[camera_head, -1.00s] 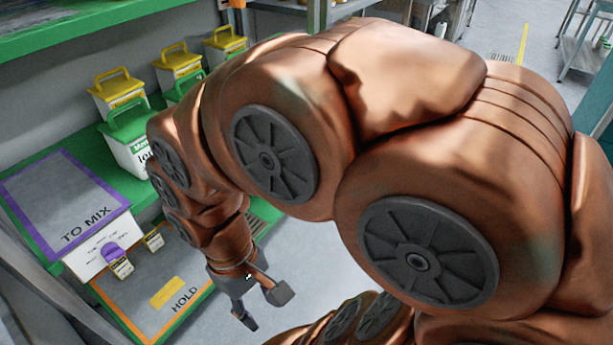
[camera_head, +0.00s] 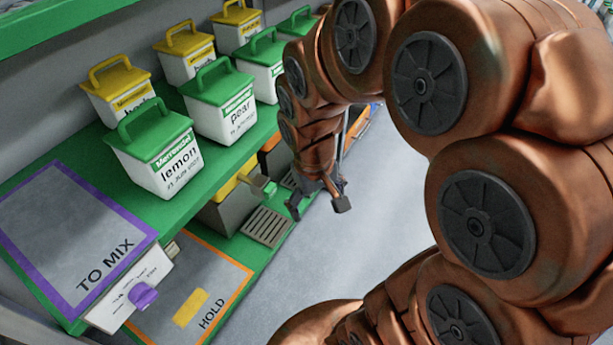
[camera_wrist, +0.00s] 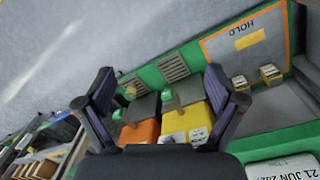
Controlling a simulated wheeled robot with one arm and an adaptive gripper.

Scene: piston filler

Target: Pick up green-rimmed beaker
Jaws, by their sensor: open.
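I cannot make out a green-rimmed beaker in either view. My gripper (camera_head: 318,207) hangs at the end of the arm, beyond the edge of the green shelf and above the grey floor in the head view. In the wrist view, the two dark fingers of my gripper (camera_wrist: 160,82) are spread wide with nothing held between them. Behind the fingers are an orange container (camera_wrist: 140,133) and a yellow container (camera_wrist: 186,120), both apart from the gripper as far as I can tell.
White tubs with green lids, lemon (camera_head: 168,168) and pear (camera_head: 228,118), stand on the green shelf beside the purple-framed TO MIX area (camera_head: 75,235). The orange-framed HOLD area (camera_head: 212,275) lies lower, near a metal grate (camera_head: 265,226). The floor (camera_head: 375,215) at right is clear.

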